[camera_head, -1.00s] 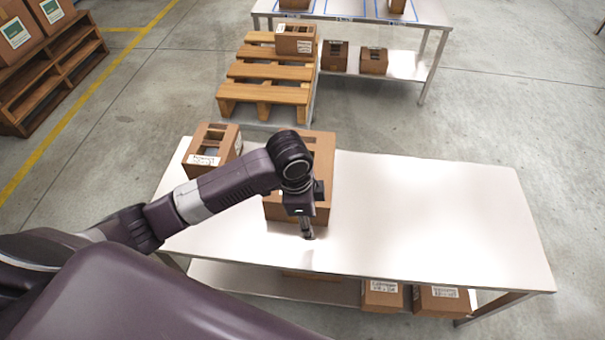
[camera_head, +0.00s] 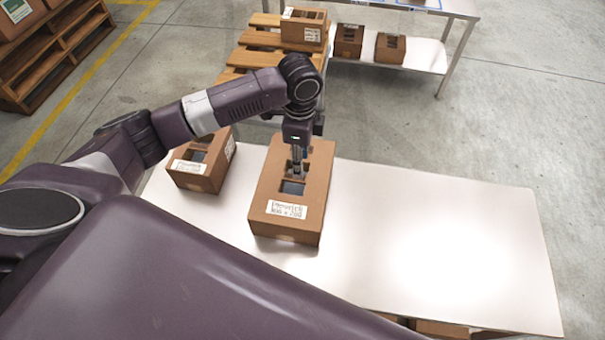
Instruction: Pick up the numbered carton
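A large brown carton (camera_head: 261,197) stands upright on the white table, with openings in its top. Its white label (camera_head: 287,209) has two lines, the lower one seeming to hold digits. A smaller brown carton (camera_head: 214,183) with a white label stands to its left, apart from it. My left gripper (camera_head: 297,172) points down at the openings in the large carton's top. Its fingertips are small and partly lost against the openings, so I cannot tell whether they grip the carton. My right gripper is not in view.
The white table (camera_head: 430,235) is bare to the right of the large carton. Behind it is a wooden pallet (camera_head: 262,38) with a carton (camera_head: 303,27) on it. Another table's lower shelf (camera_head: 425,55) holds two small cartons. A wooden rack (camera_head: 60,60) stands at far left.

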